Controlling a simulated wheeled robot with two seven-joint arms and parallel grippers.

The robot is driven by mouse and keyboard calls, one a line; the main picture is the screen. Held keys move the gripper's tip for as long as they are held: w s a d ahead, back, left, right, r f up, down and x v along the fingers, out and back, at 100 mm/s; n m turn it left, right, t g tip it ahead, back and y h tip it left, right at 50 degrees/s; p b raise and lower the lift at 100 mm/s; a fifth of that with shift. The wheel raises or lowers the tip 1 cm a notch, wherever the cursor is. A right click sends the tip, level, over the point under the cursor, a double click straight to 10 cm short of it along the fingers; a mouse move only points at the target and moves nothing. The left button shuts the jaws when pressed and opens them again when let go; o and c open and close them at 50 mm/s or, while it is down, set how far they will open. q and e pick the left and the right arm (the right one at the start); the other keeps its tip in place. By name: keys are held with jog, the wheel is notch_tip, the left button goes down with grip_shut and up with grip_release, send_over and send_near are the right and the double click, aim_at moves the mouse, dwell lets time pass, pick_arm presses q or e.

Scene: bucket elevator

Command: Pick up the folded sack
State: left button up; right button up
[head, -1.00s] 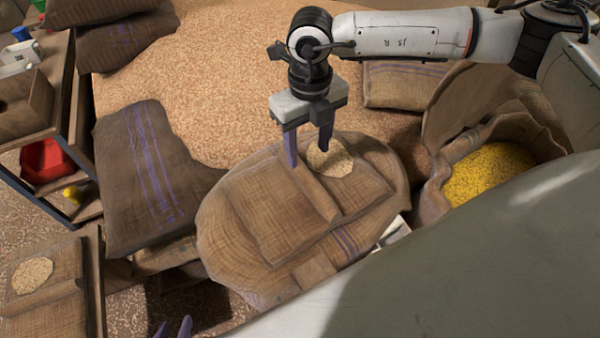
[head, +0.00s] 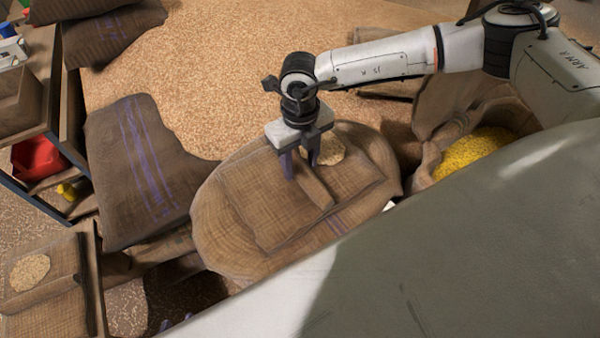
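The folded sack (head: 262,205) is brown burlap with a raised ridge and lies on a large rounded sack (head: 215,238) in the middle of the head view. My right gripper (head: 300,166) points down at its far end. Its two purple fingers stand a little apart on either side of the ridge's upper end; I cannot tell whether they press on it. Only the purple fingertips of my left gripper (head: 177,321) show at the bottom edge, apart, with nothing seen between them.
A dark sack with purple stripes (head: 140,170) lies to the left. A shelf with a red container (head: 40,157) stands at the far left. An open sack of yellow grain (head: 470,150) is at the right. Loose grain (head: 230,70) covers the area behind. A grain patch (head: 328,150) sits beside the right gripper.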

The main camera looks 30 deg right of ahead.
grip_shut()
jog(key=shift+r, duration=0.1)
jog(key=shift+r, duration=0.1)
